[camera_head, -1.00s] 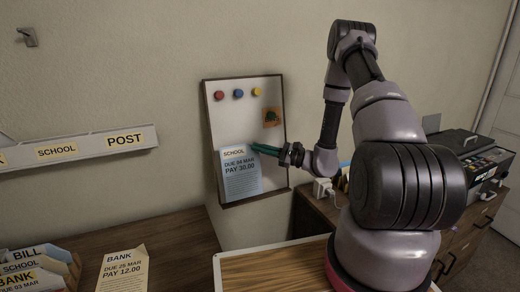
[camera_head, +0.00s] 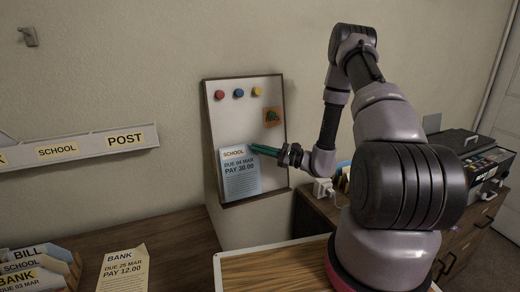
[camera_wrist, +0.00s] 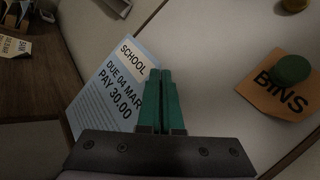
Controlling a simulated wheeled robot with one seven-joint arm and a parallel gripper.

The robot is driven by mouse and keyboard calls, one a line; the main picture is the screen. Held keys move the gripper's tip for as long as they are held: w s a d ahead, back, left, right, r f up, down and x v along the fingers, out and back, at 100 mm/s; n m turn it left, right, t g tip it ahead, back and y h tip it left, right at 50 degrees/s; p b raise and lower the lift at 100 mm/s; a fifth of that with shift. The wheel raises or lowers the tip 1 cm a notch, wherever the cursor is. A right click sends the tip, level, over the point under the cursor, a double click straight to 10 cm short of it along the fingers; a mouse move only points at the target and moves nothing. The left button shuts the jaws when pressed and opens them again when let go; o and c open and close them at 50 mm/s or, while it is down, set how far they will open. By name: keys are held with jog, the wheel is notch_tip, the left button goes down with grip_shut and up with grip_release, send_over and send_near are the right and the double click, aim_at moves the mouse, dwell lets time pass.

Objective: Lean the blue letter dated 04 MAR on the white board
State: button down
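The blue letter (camera_head: 240,174), marked SCHOOL, DUE 04 MAR, PAY 30.00, stands nearly upright against the lower left of the white board (camera_head: 246,115). Its bottom edge is at the board's lower ledge. In the wrist view the letter (camera_wrist: 112,88) shows face-on, left of the fingers. My gripper (camera_head: 252,148) has its green fingertips at the letter's upper right edge, in front of it. In the wrist view the gripper (camera_wrist: 160,72) has its fingers together, with no paper visible between them. They hide part of the letter's right side; I cannot tell whether they touch it.
An orange BINS card (camera_head: 272,117) hangs under a green magnet on the board. Red, blue and yellow magnets sit along its top. A POST rack (camera_head: 82,150) is on the wall at left.

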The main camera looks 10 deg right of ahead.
jog(key=shift+w+a+f, duration=0.2)
jog(key=shift+w+f, duration=0.6)
jog(key=shift+w, duration=0.2)
jog(key=c, duration=1)
grip_release()
jog(key=v, duration=1)
jog(key=shift+s+d, duration=0.2)
jog(key=shift+d, duration=0.15)
jog(key=shift+f, duration=0.1)
